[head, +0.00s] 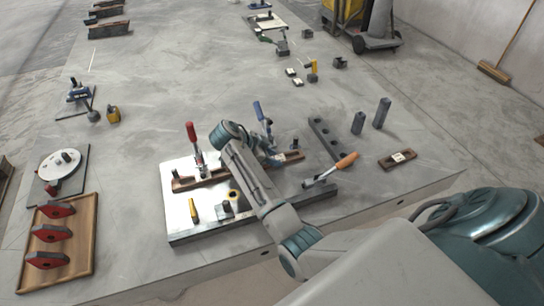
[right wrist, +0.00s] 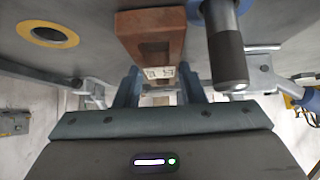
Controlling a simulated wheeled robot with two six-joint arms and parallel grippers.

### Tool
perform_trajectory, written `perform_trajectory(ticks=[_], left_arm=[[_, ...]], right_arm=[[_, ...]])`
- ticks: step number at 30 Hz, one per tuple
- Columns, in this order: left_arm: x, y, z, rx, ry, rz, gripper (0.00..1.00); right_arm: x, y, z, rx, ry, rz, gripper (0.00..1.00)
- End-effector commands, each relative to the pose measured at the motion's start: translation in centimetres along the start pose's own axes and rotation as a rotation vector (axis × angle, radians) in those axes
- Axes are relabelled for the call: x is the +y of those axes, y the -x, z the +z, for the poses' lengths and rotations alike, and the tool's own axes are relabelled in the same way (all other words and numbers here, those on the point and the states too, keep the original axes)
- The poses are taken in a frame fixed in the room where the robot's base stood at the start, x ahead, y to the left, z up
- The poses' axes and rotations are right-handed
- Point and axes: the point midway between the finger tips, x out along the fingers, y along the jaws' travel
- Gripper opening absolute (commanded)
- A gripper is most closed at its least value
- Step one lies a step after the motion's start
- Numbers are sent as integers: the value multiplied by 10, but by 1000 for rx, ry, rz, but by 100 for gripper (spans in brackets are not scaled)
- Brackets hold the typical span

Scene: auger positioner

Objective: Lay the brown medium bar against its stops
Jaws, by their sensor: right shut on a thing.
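A brown bar (right wrist: 150,38) with a dark recess and a white label shows in the right wrist view. My right gripper (right wrist: 160,88) has its blue fingers on either side of it and is shut on it. In the head view, brown wood shows on the metal fixture plate (head: 205,231) left of my right arm (head: 188,184) and right of it (head: 291,156). I cannot tell whether these are one bar, as my arm covers the middle. My right gripper (head: 272,159) is mostly hidden there. The contact with the stops is not visible. My left gripper is not in view.
A red-handled clamp (head: 191,134), a blue-handled clamp (head: 259,113) and an orange-handled clamp (head: 344,162) stand around the plate. Another labelled brown block (head: 397,159) lies right of it. Two dark posts (head: 381,113) stand behind. A wooden tray (head: 81,246) holds red parts at left.

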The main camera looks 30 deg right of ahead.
Motion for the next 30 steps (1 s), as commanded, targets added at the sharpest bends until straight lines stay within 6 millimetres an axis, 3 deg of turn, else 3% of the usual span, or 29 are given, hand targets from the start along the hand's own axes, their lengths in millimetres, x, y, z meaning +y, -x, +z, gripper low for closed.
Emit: perform_trajectory(ticks=[6,7,10,22,29,30], left_arm=[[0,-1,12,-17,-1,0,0],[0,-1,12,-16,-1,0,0],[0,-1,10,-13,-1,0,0],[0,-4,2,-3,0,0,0],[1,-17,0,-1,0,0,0],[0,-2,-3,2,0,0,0]], right_arm=[[0,0,0,0,-1,-2,0],[0,-1,1,-1,1,0,40],[0,0,1,-1,1,0,58],[-1,8,1,-1,1,-3,58],[-1,53,3,-6,-1,-5,58],[-1,67,-3,-4,2,-3,58]])
